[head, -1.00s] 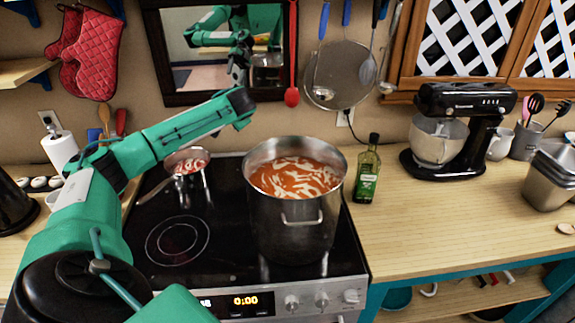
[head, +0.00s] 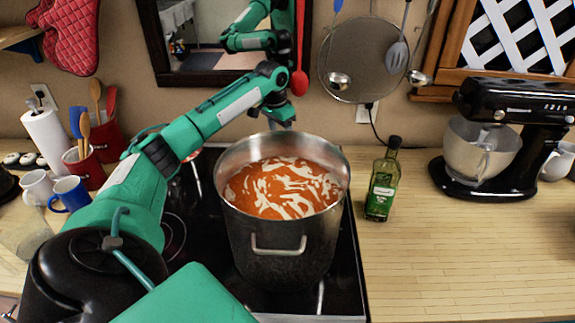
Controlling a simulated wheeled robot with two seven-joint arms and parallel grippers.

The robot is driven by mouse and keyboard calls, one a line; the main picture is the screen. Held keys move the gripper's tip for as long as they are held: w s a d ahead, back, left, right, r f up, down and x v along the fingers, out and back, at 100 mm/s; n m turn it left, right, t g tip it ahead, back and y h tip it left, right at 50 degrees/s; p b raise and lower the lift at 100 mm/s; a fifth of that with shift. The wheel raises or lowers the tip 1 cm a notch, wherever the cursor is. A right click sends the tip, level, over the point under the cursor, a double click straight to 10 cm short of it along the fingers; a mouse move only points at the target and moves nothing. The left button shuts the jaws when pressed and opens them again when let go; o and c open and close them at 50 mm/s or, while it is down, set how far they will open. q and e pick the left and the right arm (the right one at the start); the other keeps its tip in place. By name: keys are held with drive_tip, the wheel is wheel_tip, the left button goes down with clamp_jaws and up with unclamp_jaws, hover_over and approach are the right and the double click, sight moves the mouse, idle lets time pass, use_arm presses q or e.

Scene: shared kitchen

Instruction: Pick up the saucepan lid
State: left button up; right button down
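No lid that I can clearly identify shows. A round grey disc (head: 357,68) hangs on the wall among utensils; I cannot tell whether it is a lid or a mesh screen. A large steel pot (head: 275,250) stands uncovered on the stove, full of red and white soup (head: 283,188). My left arm reaches from the left across the stove, and its gripper (head: 283,121) hangs at the pot's far rim. The fingers are too small and partly hidden to read. My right gripper is not in view.
A green bottle (head: 382,183) stands right of the pot, with a black stand mixer (head: 505,135) farther right. Mugs (head: 70,193), utensil pots and a paper roll (head: 50,138) stand at left. The wooden counter (head: 455,255) at front right is clear.

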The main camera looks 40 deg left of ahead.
use_arm(q)
drive_tip(key=f, duration=0.3)
drive_tip(key=shift+w+f, duration=0.1)
drive_tip(key=shift+w, duration=0.3)
drive_tip(key=shift+w+d+f+p, duration=0.1)
drive_tip(key=shift+f+p, duration=0.45)
drive_tip(key=shift+f, duration=0.35)
drive_tip(key=f+p, duration=0.1)
drive_tip(key=f, duration=0.1)
drive_tip(key=w+f, duration=0.1)
drive_tip(key=f, duration=0.1)
drive_tip(key=shift+d+f+p, duration=0.2)
drive_tip(key=shift+p, duration=0.15)
drive_tip(key=shift+f, duration=0.15)
clamp_jaws()
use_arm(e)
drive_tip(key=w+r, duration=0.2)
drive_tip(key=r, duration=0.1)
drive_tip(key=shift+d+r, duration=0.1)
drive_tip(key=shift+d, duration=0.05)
